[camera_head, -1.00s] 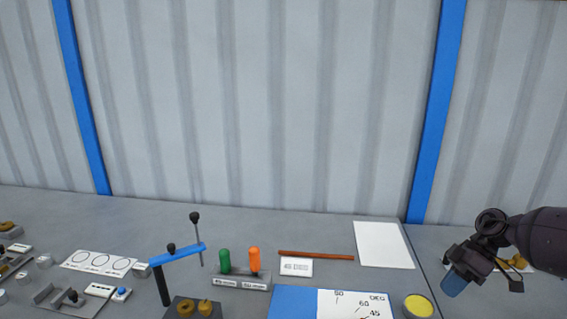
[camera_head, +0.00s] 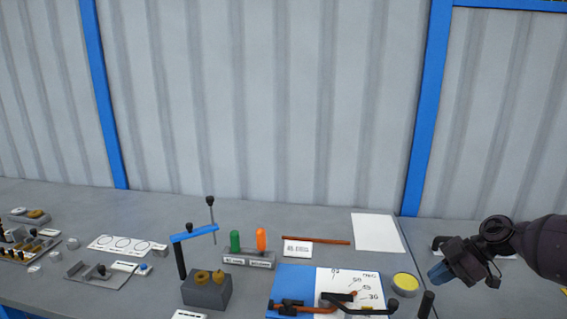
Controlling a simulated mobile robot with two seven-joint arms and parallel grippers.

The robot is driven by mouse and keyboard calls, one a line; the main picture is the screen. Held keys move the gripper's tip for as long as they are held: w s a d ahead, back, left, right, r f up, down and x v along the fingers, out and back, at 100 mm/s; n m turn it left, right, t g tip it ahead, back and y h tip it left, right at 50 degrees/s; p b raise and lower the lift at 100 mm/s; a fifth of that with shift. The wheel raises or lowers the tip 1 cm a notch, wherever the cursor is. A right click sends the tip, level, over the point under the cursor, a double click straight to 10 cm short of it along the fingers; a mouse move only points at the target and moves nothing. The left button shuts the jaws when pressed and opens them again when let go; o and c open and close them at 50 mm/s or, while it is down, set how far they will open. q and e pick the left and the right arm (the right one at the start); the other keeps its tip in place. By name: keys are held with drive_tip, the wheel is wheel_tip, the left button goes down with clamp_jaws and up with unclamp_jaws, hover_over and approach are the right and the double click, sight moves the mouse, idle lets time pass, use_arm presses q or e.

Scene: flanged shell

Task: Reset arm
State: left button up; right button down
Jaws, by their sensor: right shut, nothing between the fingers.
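My right gripper (camera_head: 440,273) is at the right of the head view, its arm coming in from the right edge. It is shut and empty, above the bench to the right of the yellow round pad. My left gripper does not show. The bench (camera_head: 330,225) is grey. A blue and white angle board (camera_head: 291,280) lies at its front middle, with dark and orange-brown handled tools (camera_head: 352,303) lying across it.
Green (camera_head: 235,241) and orange (camera_head: 261,239) handles stand in a holder. A white sheet (camera_head: 377,232) lies at the back. Small parts fill the left. A dark object (camera_head: 442,243) sits behind my gripper.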

drive_tip(key=w+a+r+n+t+y, duration=0.25)
drive_tip(key=a+t, duration=0.25)
drive_tip(key=a, duration=0.4)
drive_tip(key=w+a+r+n+t+y, duration=0.1)
drive_tip(key=w+a+r+t+y, duration=0.2)
drive_tip(key=a, duration=0.6)
drive_tip(key=s+d+f+m+t+h, duration=0.1)
drive_tip(key=s+f+m+h, duration=0.2)
drive_tip(key=s+f+m, duration=0.1)
drive_tip(key=s+f+m+t+h, duration=0.2)
drive_tip(key=s+f+m+h, duration=0.2)
drive_tip(key=s+f+m, duration=0.1)
drive_tip(key=s+d+f+m+t+h, duration=0.1)
drive_tip(key=s+f+m+t+h, duration=0.1)
drive_tip(key=s+f+m, duration=0.3)
drive_tip(key=shift+s+d+f+h, duration=0.35)
drive_tip(key=shift+s+f+h, duration=0.15)
drive_tip(key=shift+h, duration=0.25)
drive_tip(key=s+d+f+m+g+h, duration=0.1)
drive_tip(key=s+d+f+m, duration=0.1)
drive_tip(key=s+f, duration=0.4)
drive_tip(key=s+d+f+m+g+h, duration=0.1)
drive_tip(key=s+f+m, duration=0.3)
drive_tip(key=s, duration=0.8)
drive_tip(key=shift+d+f+g+h, duration=0.4)
drive_tip(key=shift+d+f+h, duration=0.4)
drive_tip(key=shift+d+f, duration=0.1)
